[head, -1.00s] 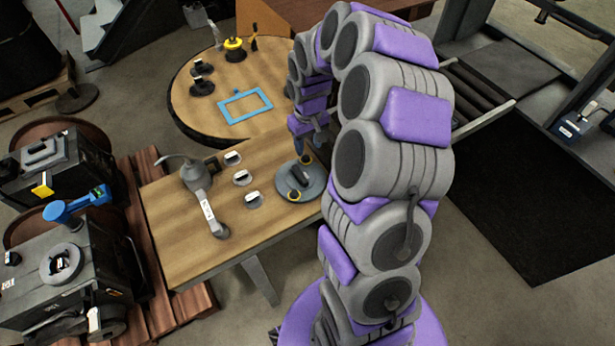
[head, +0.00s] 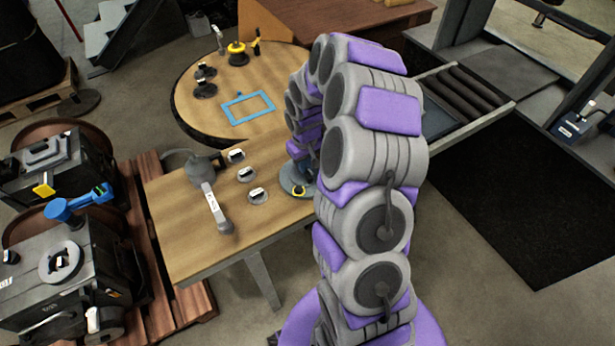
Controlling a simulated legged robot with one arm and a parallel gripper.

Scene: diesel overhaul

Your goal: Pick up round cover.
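A round grey disc (head: 288,187), which looks like the round cover, lies at the right end of the rectangular wooden table (head: 185,245). My arm's purple and grey links hide most of the disc, including the dark raised piece on top. My arm reaches down over it. My gripper's fingers are hidden behind the links, so I cannot tell whether they touch the disc.
Several small discs with white-topped handles (head: 246,174) and a grey tool with a long handle (head: 217,208) lie left of the disc. Behind stands a round wooden table (head: 205,122) with a blue frame (head: 247,107). Dark machine units (head: 65,265) stand on pallets at left.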

